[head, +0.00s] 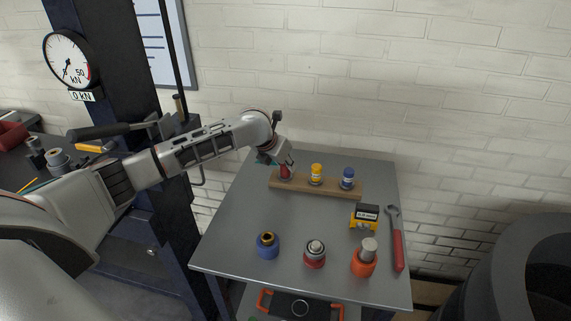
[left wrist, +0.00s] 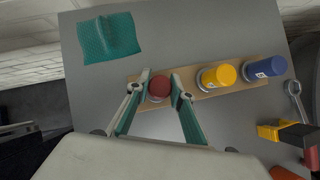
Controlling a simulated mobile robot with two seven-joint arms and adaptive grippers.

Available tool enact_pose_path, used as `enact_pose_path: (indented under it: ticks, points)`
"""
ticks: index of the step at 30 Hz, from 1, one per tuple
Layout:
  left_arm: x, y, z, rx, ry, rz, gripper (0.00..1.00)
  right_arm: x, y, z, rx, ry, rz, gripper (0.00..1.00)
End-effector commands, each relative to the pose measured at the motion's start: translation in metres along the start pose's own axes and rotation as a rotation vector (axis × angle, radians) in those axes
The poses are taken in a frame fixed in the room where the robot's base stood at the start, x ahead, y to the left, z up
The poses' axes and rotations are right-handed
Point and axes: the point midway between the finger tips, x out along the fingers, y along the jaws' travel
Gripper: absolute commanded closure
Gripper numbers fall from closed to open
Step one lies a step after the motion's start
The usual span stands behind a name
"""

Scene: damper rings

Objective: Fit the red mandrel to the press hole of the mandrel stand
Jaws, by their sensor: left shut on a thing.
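The red mandrel (head: 286,172) stands at the left end of the wooden mandrel stand (head: 318,190), on the grey table. A yellow mandrel (head: 316,173) and a blue mandrel (head: 348,177) stand to its right in the same stand. My left gripper (head: 281,161) is down at the red mandrel from the left. In the left wrist view its fingers (left wrist: 160,80) are on either side of the red mandrel's top (left wrist: 159,88), shut on it. The mandrel's lower end and its hole are hidden. My right gripper is not in view.
A yellow-black gauge (head: 365,216) and a red-handled wrench (head: 397,240) lie at the right. The dark press stands left.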

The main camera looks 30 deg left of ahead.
Motion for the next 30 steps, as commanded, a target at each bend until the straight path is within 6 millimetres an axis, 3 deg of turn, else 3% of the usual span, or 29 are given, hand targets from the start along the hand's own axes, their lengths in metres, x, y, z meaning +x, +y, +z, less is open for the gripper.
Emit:
enact_pose_path:
  ticks: [3, 4, 6, 17, 30]
  points:
    - [0.002, -0.001, -0.001, 0.000, 0.001, -0.001, 1.00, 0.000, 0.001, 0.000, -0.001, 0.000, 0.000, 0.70]
    - [0.002, -0.001, -0.001, 0.000, 0.001, -0.001, 0.73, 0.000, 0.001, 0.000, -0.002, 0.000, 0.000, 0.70]
    - [0.002, -0.001, -0.001, 0.000, 0.001, -0.001, 0.59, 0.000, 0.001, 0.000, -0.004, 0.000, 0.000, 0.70]
    - [0.001, 0.000, -0.003, 0.001, 0.004, 0.000, 0.59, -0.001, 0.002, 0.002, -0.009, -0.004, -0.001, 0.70]
    - [-0.060, 0.000, -0.001, 0.001, 0.000, 0.000, 0.59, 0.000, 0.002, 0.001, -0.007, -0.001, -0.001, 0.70]
